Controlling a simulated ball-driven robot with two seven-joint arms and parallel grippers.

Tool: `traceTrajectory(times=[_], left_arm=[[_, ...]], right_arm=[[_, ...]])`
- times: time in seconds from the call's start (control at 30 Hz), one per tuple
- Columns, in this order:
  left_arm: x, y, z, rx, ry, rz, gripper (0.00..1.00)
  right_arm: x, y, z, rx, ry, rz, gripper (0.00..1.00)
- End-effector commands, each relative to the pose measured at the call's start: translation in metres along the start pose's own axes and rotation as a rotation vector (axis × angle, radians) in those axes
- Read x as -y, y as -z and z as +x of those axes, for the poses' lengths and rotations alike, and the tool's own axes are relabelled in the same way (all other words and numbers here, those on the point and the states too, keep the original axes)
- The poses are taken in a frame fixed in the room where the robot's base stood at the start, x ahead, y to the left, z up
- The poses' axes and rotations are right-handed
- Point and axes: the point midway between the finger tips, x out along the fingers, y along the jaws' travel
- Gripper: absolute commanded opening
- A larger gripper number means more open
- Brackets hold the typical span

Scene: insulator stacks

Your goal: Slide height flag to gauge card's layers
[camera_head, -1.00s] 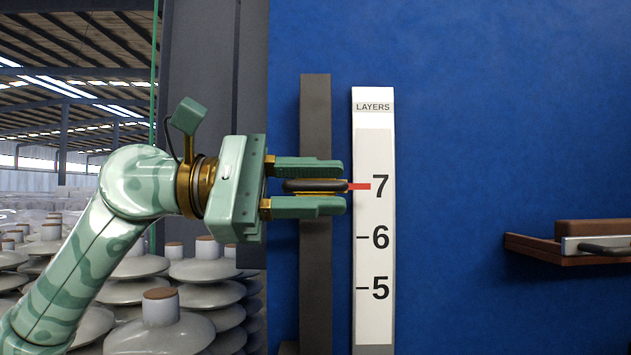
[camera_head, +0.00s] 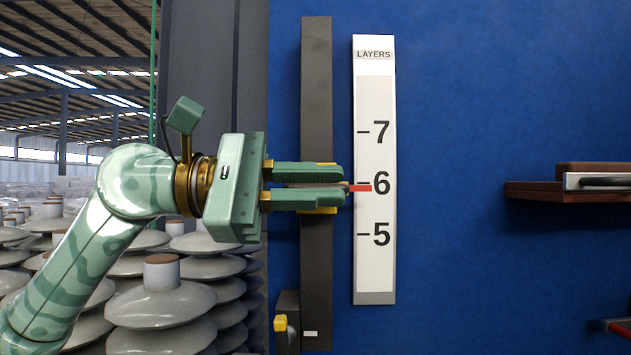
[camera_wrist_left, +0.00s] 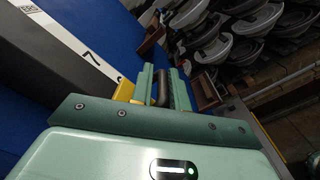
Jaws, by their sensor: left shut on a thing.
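The height flag has a yellow slider (camera_head: 320,211) on a dark upright rail (camera_head: 317,90) and a red pointer (camera_head: 361,188) aimed right. The white gauge card (camera_head: 374,90), headed LAYERS, stands just right of the rail with 7, 6 and 5 showing. The red pointer lies at the 6 mark, its tip over or just below that tick. My left gripper (camera_head: 342,185) is shut on the flag's dark handle, mostly hidden by the fingers. The left wrist view shows the handle (camera_wrist_left: 162,88) between the fingers and the yellow slider (camera_wrist_left: 125,90) beside them. My right gripper is not in view.
A wooden shelf (camera_head: 525,192) with a metal-fronted item juts out at the right. Another ledge with something red (camera_head: 619,328) shows at the lower right. Grey insulator stacks (camera_head: 160,305) stand at the lower left. Bare blue wall (camera_head: 460,110) lies between card and shelf.

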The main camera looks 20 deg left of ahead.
Motion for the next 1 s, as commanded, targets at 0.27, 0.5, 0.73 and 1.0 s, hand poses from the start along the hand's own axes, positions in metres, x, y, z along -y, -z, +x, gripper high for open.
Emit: traceTrajectory(times=[0.27, 0.5, 0.73, 1.0], left_arm=[[-0.001, -0.001, 0.000, 0.001, 0.000, -0.002, 0.33], [-0.001, -0.001, 0.000, 0.001, 0.000, -0.001, 0.33], [-0.001, 0.000, -0.009, -0.001, -0.003, 0.000, 0.33], [0.001, 0.003, -0.073, -0.004, -0.005, -0.003, 0.33]], right_arm=[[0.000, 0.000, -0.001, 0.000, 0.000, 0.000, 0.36], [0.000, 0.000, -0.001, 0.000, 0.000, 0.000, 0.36], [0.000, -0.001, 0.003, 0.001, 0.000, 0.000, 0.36], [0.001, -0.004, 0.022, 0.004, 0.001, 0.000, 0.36]])
